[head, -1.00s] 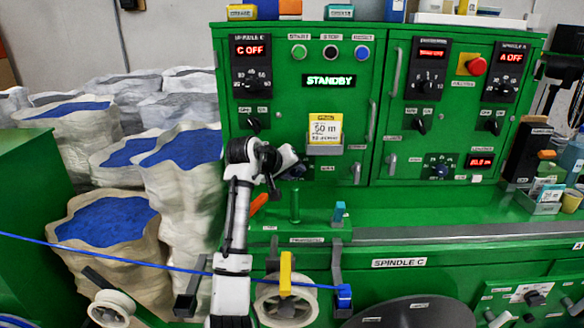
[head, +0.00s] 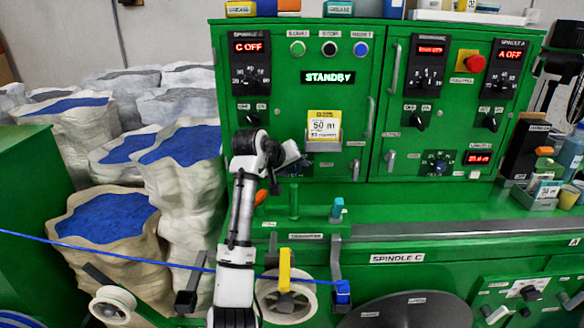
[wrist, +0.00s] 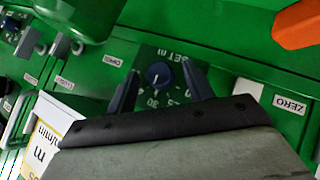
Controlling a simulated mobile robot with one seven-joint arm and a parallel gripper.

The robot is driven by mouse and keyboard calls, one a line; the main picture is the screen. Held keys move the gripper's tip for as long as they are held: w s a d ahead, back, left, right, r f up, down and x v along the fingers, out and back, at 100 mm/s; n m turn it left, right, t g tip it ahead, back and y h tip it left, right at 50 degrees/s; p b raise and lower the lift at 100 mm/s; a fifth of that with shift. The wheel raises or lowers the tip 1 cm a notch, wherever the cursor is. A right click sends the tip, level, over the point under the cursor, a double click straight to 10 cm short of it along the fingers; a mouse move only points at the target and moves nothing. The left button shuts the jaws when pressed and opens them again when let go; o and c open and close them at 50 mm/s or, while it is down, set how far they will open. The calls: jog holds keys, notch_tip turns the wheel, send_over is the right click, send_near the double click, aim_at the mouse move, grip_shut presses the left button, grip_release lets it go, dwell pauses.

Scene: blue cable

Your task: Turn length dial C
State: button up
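Length dial C is a small blue knob (wrist: 158,75) with a white pointer on a dark scale plate marked "SET m", in the wrist view. My gripper (wrist: 160,70) is open, with one dark finger on each side of the knob. Gaps show between the knob and both fingers; I cannot tell how deep the fingertips reach. In the head view my gripper (head: 300,164) is at the lower left of the green panel, below the yellow "50 m" card (head: 324,124). It and my arm hide the dial there.
An orange part (wrist: 297,22) and a "ZERO" label (wrist: 290,104) lie near the dial in the wrist view. A green post (head: 294,200) stands below my gripper. A similar dial (head: 438,163) is on the right panel. A blue cable (head: 120,252) crosses the lower left.

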jog(key=b+v, duration=0.4)
jog(key=v, duration=0.9)
jog(key=shift+s+a+r, duration=0.2)
jog(key=shift+s+r, duration=0.05)
jog(key=shift+r, duration=0.05)
